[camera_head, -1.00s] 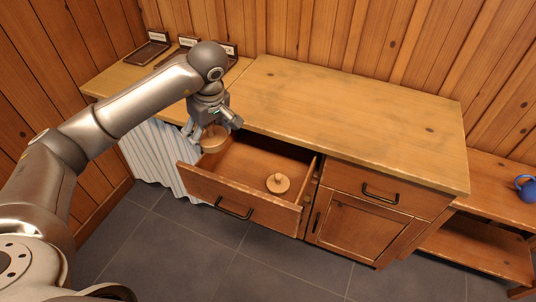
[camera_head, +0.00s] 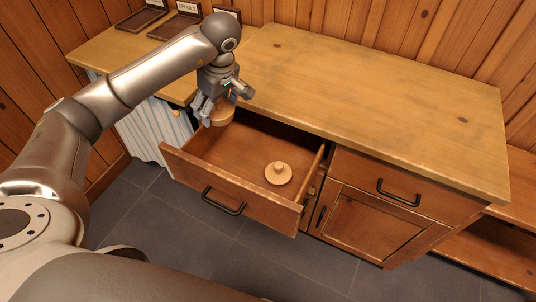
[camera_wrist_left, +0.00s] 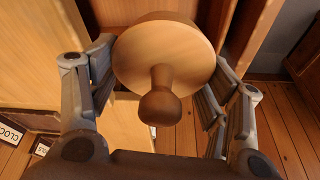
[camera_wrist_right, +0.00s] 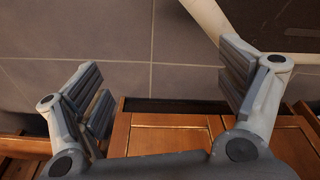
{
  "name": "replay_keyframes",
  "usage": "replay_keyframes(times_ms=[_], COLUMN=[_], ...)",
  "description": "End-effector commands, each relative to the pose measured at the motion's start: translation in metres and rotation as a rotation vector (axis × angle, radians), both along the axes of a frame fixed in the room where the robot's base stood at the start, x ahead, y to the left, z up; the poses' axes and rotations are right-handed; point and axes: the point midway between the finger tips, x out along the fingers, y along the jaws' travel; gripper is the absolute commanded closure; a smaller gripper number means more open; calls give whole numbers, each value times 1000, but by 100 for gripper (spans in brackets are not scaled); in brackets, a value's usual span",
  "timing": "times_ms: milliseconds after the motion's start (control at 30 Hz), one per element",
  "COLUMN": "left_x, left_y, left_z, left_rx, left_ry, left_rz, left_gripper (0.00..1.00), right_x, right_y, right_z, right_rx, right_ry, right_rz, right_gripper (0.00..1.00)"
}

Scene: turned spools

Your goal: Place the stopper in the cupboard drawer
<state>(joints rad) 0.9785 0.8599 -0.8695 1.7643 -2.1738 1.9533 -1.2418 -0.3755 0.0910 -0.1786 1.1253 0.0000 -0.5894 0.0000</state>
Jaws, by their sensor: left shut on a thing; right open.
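My left gripper (camera_head: 220,100) is shut on a turned wooden stopper (camera_head: 221,116), above the back left corner of the open drawer. In the left wrist view the stopper (camera_wrist_left: 163,58) shows as a pale round disc with a darker knob pointing towards the camera, between the fingers. The cupboard drawer (camera_head: 205,187) is pulled well out. A similar round wooden piece with a knob (camera_head: 278,173) lies on its floor, knob up, right of the middle. My right gripper (camera_wrist_right: 165,88) is open and empty in the right wrist view, over floor and cupboard front.
The wooden cupboard top (camera_head: 370,100) is bare. A closed drawer and a door (camera_head: 370,220) are to the right. A side table (camera_head: 105,50) at the left holds several dark labelled trays (camera_head: 178,24), with a pale curtain (camera_head: 150,130) below. Grey tiled floor lies in front.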

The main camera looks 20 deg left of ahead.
Motion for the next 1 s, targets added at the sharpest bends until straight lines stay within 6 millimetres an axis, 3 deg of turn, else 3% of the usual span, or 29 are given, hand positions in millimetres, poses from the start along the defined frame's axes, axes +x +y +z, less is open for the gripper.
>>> replay_keyframes(times_ms=[33,300,633,900,1000], left_x=[0,0,0,-1,0], left_y=[0,0,0,0,0], left_z=[-26,-83,-111,-158,-165], left_rx=[0,0,-1,-1,-1], left_ry=[0,-1,1,3,1], left_rz=[0,0,-1,-1,-1], left_gripper=[55,55,55,55,55], right_x=[10,49,66,75,76], right_y=[2,8,10,11,11], right_z=[-15,-17,-5,13,16], right_rx=[1,5,6,8,7], right_ry=[-11,-39,-53,-63,-66], right_rz=[-1,-9,-12,-14,-14], right_gripper=[9,9,9,9,9])
